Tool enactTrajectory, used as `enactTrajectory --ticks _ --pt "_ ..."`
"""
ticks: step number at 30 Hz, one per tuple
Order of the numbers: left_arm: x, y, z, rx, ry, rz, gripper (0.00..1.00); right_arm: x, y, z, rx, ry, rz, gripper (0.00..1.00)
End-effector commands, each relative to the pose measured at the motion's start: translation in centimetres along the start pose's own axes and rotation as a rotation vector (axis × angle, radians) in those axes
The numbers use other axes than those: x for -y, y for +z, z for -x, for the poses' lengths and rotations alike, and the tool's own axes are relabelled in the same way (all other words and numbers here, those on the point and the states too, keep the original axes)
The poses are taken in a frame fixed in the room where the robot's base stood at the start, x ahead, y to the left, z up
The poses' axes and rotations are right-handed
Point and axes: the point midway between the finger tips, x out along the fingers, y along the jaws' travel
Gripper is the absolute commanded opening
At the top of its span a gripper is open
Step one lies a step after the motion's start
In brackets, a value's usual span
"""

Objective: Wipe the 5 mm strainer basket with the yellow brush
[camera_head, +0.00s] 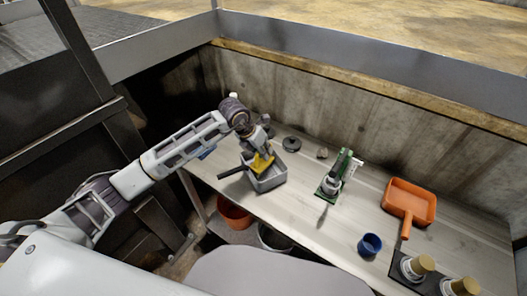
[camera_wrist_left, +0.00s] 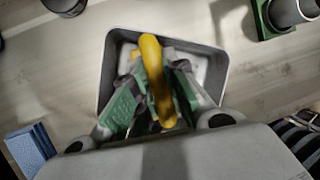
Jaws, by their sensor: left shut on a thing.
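A grey, box-shaped basket (camera_head: 270,184), which I take to be the strainer basket, stands on the long table below my left gripper (camera_head: 260,152). The gripper is shut on the yellow brush (camera_head: 262,163), which overlaps the basket opening. In the left wrist view, the yellow handle (camera_wrist_left: 152,66) sits between green finger pads, over the basket, whose dark rim (camera_wrist_left: 103,68) frames it. The fingers and brush hide much of the basket's inside. I cannot tell whether the bristles touch it. My right gripper is not in view.
A green stand (camera_head: 330,187) is right of the basket. Further right are an orange pan (camera_head: 410,200), a blue cup (camera_head: 370,245) and gold-capped containers (camera_head: 415,267). A dark disc (camera_head: 291,145) lies near the back wall. An orange bucket (camera_head: 234,214) is below the table.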

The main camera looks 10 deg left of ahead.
Motion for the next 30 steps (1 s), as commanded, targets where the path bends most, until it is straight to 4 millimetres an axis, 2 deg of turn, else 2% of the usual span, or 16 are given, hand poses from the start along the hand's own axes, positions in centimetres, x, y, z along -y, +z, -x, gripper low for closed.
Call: enactTrajectory --ticks 21,30 --pt "-3.3 1.9 -0.2 -0.001 0.003 0.002 0.0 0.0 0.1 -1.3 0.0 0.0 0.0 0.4" --pt "-3.6 2.0 -0.1 -0.002 0.003 0.001 0.0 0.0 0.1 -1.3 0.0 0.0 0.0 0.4"
